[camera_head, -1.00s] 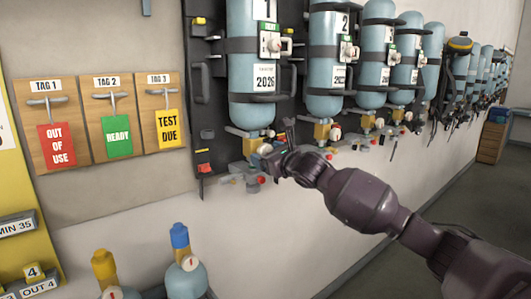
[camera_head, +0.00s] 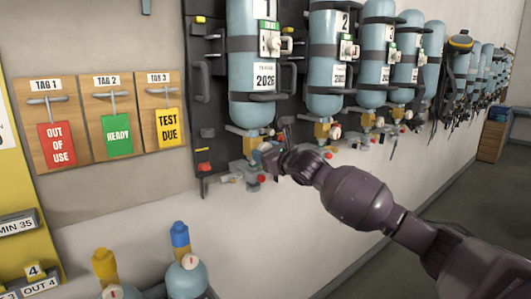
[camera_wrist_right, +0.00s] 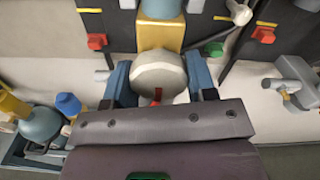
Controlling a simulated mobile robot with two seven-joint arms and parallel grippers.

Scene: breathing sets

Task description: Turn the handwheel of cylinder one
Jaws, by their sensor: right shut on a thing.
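Cylinder one (camera_head: 253,85) is a pale blue bottle strapped upside down to a dark wall panel, with a "1" tag and a 2026 label. Its brass valve block (camera_head: 250,143) is below it and also shows in the right wrist view (camera_wrist_right: 160,33). The pale round handwheel (camera_wrist_right: 157,72), with a red mark near its lower edge, sits between the two blue fingers of my right gripper (camera_wrist_right: 160,83). The right gripper (camera_head: 266,157) is shut on the handwheel and mostly hides it in the head view. My left gripper is not in view.
Cylinder two (camera_head: 328,70) and several more hang in a row to the right. A red-knobbed fitting (camera_head: 204,169) is left of the valve. Tag boards (camera_head: 110,120) hang at the left. Two small bottles (camera_head: 185,275) stand below. Floor at the right is clear.

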